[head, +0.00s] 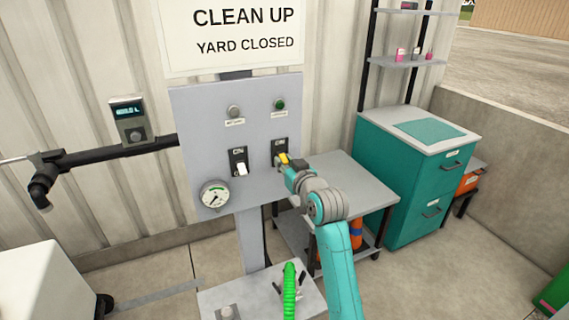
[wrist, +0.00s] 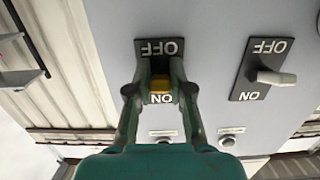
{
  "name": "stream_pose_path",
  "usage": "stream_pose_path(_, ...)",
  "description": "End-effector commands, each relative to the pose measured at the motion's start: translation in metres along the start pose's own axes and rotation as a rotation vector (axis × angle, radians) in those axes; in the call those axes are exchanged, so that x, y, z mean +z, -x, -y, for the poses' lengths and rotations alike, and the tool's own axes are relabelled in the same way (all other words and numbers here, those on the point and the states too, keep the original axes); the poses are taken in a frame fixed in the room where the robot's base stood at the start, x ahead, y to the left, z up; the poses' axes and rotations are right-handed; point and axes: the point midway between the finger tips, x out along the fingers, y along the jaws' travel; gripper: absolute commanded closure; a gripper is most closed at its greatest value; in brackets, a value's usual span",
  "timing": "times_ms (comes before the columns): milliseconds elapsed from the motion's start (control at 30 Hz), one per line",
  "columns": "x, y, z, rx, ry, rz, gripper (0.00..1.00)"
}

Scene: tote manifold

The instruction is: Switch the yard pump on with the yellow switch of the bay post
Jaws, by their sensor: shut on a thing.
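The bay post's grey panel (head: 205,130) stands in front of the corrugated wall. The yellow switch (head: 284,158) is on its right black ON/OFF plate, partly hidden by my gripper (head: 289,166) in the head view. In the wrist view, which is upside down, my gripper (wrist: 159,92) has its fingers on both sides of the yellow switch (wrist: 160,85), shut on it. The yellow lever is close to the ON lettering there. A white switch (head: 242,169) sits on the left plate; it also shows in the wrist view (wrist: 275,77).
Above the switches are a grey lamp (head: 235,111) and a green lamp (head: 280,104). A round gauge (head: 214,195) is at the panel's lower left. A grey table (head: 350,180) and teal cabinet (head: 400,180) stand right of the post. A green hose (head: 290,290) is below.

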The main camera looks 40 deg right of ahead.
Motion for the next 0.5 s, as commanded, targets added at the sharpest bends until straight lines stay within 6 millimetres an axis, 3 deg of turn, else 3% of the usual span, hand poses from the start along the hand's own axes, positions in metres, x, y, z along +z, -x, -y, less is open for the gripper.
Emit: stream_pose_path(500,-0.016,0.003,0.0,0.001,0.0,0.418,1.0)
